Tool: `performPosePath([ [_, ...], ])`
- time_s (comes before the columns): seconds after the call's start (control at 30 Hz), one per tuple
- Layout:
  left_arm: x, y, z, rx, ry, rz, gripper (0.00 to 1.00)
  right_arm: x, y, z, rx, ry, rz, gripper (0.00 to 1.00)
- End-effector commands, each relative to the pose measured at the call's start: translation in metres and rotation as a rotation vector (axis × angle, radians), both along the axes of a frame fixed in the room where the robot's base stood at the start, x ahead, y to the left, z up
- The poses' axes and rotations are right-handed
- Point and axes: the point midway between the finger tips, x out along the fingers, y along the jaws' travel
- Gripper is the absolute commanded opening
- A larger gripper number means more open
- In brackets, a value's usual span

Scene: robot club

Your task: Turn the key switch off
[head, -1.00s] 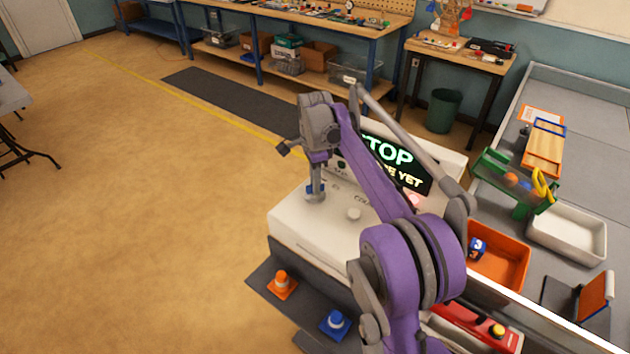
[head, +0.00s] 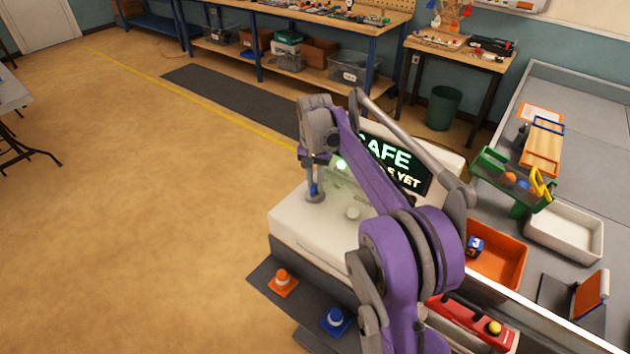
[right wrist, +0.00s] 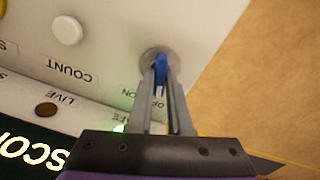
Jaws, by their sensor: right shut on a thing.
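The key switch (right wrist: 147,55) is a round grey collar with a blue key (right wrist: 161,72) in it, on the sloped white console (head: 285,222). In the head view the blue key (head: 315,187) shows only in part at the console's left end. My right gripper (right wrist: 161,80) is shut on the blue key, fingers on either side of it, pointing down at the panel; it also shows in the head view (head: 314,182). Lettering beside the collar is partly hidden by the fingers. My left gripper is not in view.
The screen (head: 392,160) reads "SAFE", partly behind my arm. A green lamp (head: 341,164) is lit; the LIVE lamp (right wrist: 46,109) is dark. A white button (right wrist: 67,30) labelled COUNT is nearby. An orange cone (head: 283,282) and blue cone (head: 335,320) stand in front.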

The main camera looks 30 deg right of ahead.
Motion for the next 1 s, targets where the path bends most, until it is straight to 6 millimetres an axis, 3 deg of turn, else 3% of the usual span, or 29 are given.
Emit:
performPosePath([
  [0.5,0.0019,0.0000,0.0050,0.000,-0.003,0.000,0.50,0.0003,-0.0003,0.0000,-0.001,-0.001,0.366,0.00],
  [1.0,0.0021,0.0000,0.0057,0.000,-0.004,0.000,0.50,0.0002,-0.0002,-0.0002,-0.001,-0.001,0.452,0.00],
])
